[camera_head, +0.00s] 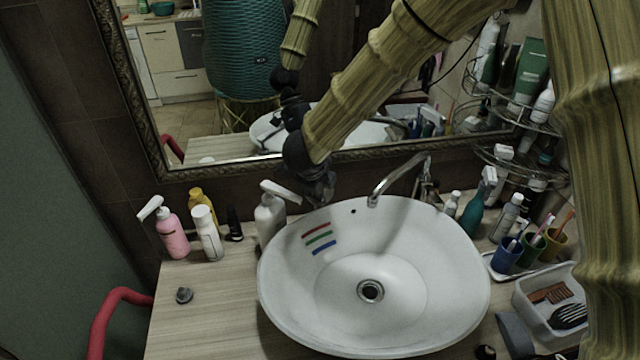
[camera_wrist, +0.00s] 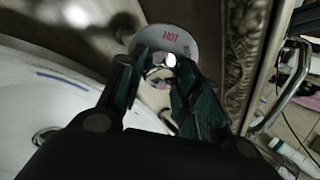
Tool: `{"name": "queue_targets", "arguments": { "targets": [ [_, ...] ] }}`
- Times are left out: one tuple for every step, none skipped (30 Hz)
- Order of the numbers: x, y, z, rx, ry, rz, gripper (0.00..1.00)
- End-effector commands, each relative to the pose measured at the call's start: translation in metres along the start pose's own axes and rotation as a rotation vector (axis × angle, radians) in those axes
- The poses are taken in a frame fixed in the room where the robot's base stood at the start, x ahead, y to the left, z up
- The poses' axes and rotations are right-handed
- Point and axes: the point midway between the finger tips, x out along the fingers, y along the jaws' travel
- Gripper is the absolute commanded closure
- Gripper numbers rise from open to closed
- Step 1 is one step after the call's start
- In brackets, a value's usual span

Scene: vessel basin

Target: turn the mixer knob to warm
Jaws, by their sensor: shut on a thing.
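A round white dial plate (camera_wrist: 165,38) with the red word HOT shows in the wrist view, just beyond my fingers. A smaller mark at its right edge is too small to read. My gripper (camera_wrist: 160,78) is shut on the mixer knob in front of this plate. The fingers hide most of the knob, and its pointing direction cannot be told. In the head view my gripper (camera_head: 322,190) is at the back rim of the white basin (camera_head: 275,290), left of the curved metal spout (camera_head: 398,176). The knob is hidden there behind the gripper.
Red, green and blue stripes (camera_head: 320,238) mark the basin wall. A white pump bottle (camera_head: 268,220) stands close left of my gripper. The framed mirror (camera_head: 240,165) is right behind. Bottles, cups (camera_head: 506,255) and a tray crowd the right. The front-left counter is mostly clear, with a small dark object (camera_head: 184,295).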

Motion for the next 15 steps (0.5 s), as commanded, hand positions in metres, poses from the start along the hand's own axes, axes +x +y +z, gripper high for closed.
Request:
{"name": "queue_targets", "arguments": {
  "targets": [
    [-0.0012,-0.0008,0.0004,-0.029,0.000,-0.010,0.90],
    [-0.0011,-0.0007,0.0003,-0.046,0.000,-0.015,0.90],
    [-0.0010,-0.0006,0.0002,-0.065,0.000,-0.021,0.90],
    [-0.0010,-0.0007,0.0002,-0.079,0.000,-0.025,0.90],
    [-0.0009,-0.0007,0.0001,-0.091,0.000,-0.029,0.90],
    [-0.0008,-0.0006,0.0000,-0.106,0.001,-0.033,0.90],
    [-0.0007,-0.0006,0.0000,-0.116,0.001,-0.036,0.90],
    [-0.0006,-0.0006,0.0000,-0.125,0.001,-0.039,0.90],
    [-0.0005,-0.0007,0.0000,-0.136,0.000,-0.043,0.90],
    [-0.0005,-0.0006,0.0000,-0.143,0.000,-0.045,0.90],
    [-0.0004,-0.0006,0.0000,-0.149,0.000,-0.046,0.90],
    [-0.0004,-0.0006,0.0000,-0.155,0.000,-0.048,0.90],
    [-0.0003,-0.0006,0.0000,-0.159,0.000,-0.049,0.90],
    [-0.0003,-0.0006,0.0000,-0.162,0.000,-0.050,0.90],
    [-0.0002,-0.0005,-0.0001,-0.166,0.000,-0.051,0.90]
  ]
}}
